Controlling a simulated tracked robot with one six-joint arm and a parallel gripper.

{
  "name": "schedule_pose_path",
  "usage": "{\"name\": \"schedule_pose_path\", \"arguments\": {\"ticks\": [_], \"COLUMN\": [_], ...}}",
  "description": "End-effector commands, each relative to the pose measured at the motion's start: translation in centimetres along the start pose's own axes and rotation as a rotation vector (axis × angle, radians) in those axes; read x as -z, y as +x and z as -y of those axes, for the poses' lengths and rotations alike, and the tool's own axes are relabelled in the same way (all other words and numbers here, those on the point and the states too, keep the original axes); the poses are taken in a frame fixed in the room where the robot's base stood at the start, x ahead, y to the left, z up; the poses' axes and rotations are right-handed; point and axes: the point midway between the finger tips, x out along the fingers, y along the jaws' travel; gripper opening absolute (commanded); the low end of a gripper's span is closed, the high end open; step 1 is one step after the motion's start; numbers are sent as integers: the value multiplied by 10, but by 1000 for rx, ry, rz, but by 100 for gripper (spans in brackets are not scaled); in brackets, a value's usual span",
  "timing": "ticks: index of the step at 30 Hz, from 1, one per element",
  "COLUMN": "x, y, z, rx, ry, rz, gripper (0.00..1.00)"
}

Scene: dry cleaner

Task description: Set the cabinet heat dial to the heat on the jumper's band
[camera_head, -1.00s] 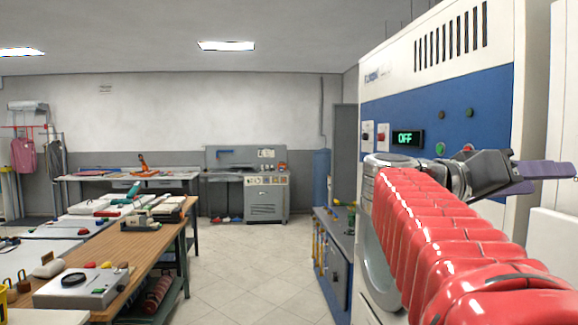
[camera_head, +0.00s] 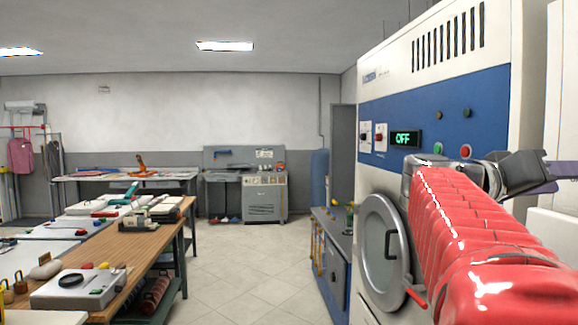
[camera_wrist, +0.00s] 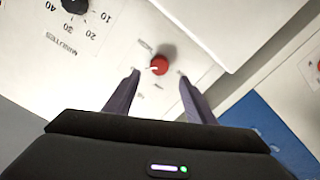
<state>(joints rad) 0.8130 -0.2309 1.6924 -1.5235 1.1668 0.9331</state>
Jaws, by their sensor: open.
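My gripper (camera_wrist: 158,75) is open and empty in the wrist view, with its two purple fingers apart. A red knob (camera_wrist: 159,65) with a white pointer on a pale panel (camera_wrist: 125,50) shows between the fingertips; I cannot tell if they touch it. Its lettering is too small to read. A black dial (camera_wrist: 75,5) marked in minutes is at the upper left, cut by the edge. In the head view my gripper (camera_head: 545,178) is at the far right, beside the blue-fronted machine (camera_head: 400,105). A pink garment (camera_head: 20,155) hangs far left; no band is readable.
The blue-fronted machine has an OFF display (camera_head: 405,138), two small dial plates (camera_head: 366,135), a red button (camera_head: 466,151) and a round door (camera_head: 372,250). A white unit (camera_head: 560,240) stands at the right edge. A cluttered wooden table (camera_head: 150,245) is left; the middle floor is clear.

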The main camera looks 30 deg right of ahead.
Motion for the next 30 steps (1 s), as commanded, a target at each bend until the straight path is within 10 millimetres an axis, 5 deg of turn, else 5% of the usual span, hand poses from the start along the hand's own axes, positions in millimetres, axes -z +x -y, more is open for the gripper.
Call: {"name": "schedule_pose_path", "arguments": {"ticks": [18, 30], "x": [-1, 0], "y": [69, 75], "z": [0, 0], "rx": [-1, -1], "ry": [-2, -1], "rz": [1, 0], "gripper": [50, 50]}}
